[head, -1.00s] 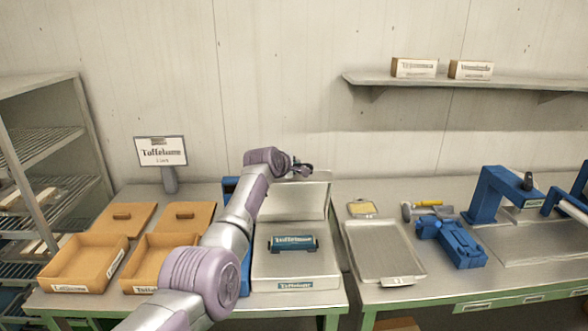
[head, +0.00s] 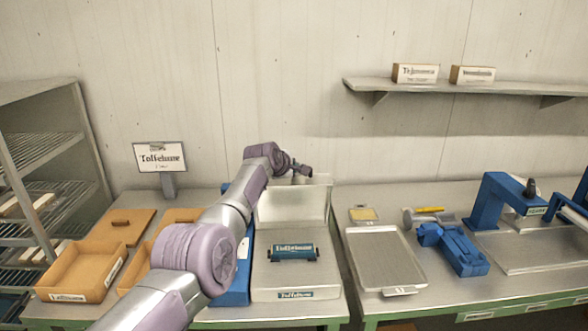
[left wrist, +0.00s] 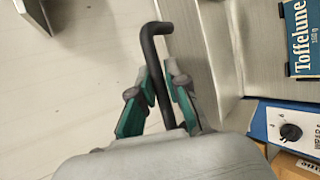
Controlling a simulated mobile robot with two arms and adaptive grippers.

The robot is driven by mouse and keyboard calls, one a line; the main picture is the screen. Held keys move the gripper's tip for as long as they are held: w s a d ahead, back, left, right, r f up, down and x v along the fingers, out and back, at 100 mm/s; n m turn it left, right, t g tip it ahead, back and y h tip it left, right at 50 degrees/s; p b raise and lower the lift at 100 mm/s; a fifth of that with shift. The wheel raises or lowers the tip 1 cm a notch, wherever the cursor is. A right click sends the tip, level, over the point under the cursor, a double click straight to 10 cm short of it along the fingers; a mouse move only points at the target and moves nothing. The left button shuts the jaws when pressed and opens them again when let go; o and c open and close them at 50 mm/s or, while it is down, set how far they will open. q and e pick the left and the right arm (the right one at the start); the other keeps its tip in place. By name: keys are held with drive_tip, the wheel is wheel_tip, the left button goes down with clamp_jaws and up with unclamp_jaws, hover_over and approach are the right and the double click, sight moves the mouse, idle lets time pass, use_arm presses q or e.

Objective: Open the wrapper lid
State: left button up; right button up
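The wrapper (head: 268,272) is a low grey metal machine on the table. Its lid (head: 291,206) stands raised, close to upright, at the wrapper's rear. A teal Toffelune pack (head: 293,252) lies on the wrapper's top; it also shows at the right edge of the left wrist view (left wrist: 303,40). My left gripper (head: 303,171) is at the lid's upper edge. In the left wrist view its green-padded fingers (left wrist: 160,72) lie close on both sides of a bent black handle (left wrist: 150,50) and look shut on it. My right gripper is in neither view.
Open cardboard boxes (head: 60,278) stand left, near a Toffelune sign (head: 160,157). A wall shelf (head: 470,82) holds two small boxes.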

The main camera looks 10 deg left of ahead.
use_arm(q)
drive_tip(key=o, duration=0.3)
drive_tip(key=shift+f, duration=0.1)
drive_tip(key=shift+o, duration=0.2)
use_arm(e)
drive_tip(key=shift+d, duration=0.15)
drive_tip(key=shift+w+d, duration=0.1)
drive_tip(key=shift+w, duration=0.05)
use_arm(q)
drive_tip(key=shift+s, duration=0.1)
drive_tip(key=shift+s+a+r, duration=0.1)
drive_tip(key=shift+s+r, duration=0.25)
drive_tip(key=shift+r, duration=0.05)
drive_tip(key=v, duration=1.1)
